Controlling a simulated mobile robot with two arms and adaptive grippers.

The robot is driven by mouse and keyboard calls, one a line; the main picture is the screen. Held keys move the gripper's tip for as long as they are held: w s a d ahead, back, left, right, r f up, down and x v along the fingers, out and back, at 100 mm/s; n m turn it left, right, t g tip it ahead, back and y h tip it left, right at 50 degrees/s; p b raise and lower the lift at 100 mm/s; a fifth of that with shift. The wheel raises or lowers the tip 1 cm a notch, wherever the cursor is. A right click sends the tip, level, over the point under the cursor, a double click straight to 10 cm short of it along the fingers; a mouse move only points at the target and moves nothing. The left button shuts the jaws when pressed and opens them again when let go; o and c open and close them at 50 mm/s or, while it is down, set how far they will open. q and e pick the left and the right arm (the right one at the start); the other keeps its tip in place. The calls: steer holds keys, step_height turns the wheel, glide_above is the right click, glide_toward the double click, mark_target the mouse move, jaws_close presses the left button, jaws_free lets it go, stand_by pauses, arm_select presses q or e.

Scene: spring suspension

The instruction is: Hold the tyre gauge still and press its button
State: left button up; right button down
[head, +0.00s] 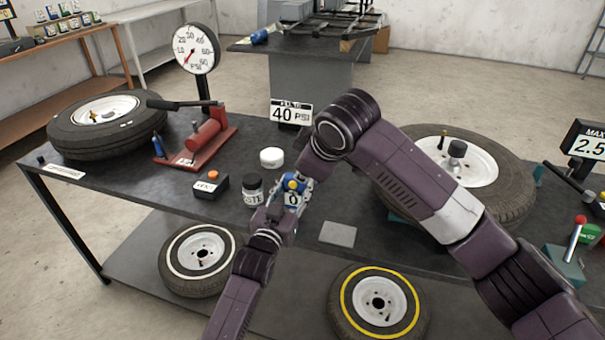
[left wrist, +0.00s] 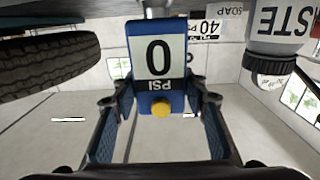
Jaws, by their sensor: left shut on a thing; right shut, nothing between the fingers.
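The blue tyre gauge (head: 291,197) shows 0 on its display, with a yellow button (head: 292,185) on it. My left gripper (head: 286,202) is shut on the gauge and holds it above the table's front part. In the left wrist view the gauge (left wrist: 143,58) appears upside down, reading 0 PSI, with its yellow button (left wrist: 161,109) between the two fingers. My right gripper (head: 304,181) is shut and empty, pointing down close to the gauge and button. Whether it touches the button I cannot tell.
A paste jar (head: 253,190) stands just left of the gauge. A white round tub (head: 271,157), a black box with an orange button (head: 210,185) and a red pump (head: 200,142) are further left. A 40 PSI sign (head: 291,113) stands behind. A large tyre (head: 510,195) lies right.

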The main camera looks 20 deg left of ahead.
stand_by(0.4)
arm_select(q)
steer(key=o, duration=1.5)
